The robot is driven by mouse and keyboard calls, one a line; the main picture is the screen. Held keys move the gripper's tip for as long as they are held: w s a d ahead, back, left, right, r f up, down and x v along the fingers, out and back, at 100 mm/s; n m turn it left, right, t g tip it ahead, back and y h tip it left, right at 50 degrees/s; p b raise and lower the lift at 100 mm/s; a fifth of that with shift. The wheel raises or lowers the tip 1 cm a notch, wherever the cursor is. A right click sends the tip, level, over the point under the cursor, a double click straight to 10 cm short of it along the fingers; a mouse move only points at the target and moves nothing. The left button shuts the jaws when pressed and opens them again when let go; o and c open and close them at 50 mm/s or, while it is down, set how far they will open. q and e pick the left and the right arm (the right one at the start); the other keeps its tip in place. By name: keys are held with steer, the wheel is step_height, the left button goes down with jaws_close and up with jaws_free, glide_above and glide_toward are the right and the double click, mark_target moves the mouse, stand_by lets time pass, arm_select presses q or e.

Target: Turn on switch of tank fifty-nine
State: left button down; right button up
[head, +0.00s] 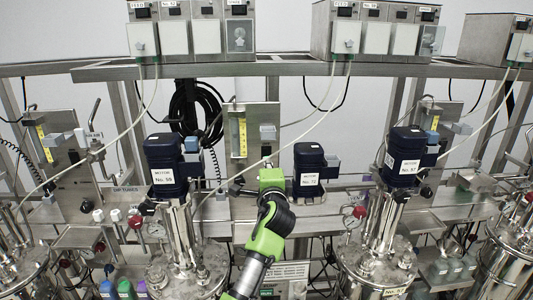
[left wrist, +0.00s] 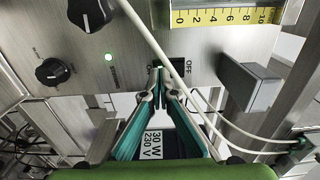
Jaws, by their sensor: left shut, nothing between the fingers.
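In the left wrist view my left gripper (left wrist: 160,76) is shut and empty. A green lamp (left wrist: 109,58) glows left of the fingertips. In the head view my left gripper (head: 269,178) is at the centre, with its fingertips hidden. A blue motor (head: 165,165) left of it carries a label that seems to read No. 59, too small to be sure. My right gripper is not in view.
Two black knobs (left wrist: 90,14) and a yellow scale (left wrist: 222,17) are on the panel. A grey block (left wrist: 248,86) juts out at right. White cables (left wrist: 170,70) cross close to the fingers. Other blue motors (head: 309,162) and steel tanks (head: 375,265) stand close by.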

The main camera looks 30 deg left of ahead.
arm_select(q)
steer(key=shift+s, duration=0.1)
steer(key=p+v, duration=0.2)
steer(key=v, duration=0.5)
stand_by(0.6)
steer(key=shift+f, duration=0.15)
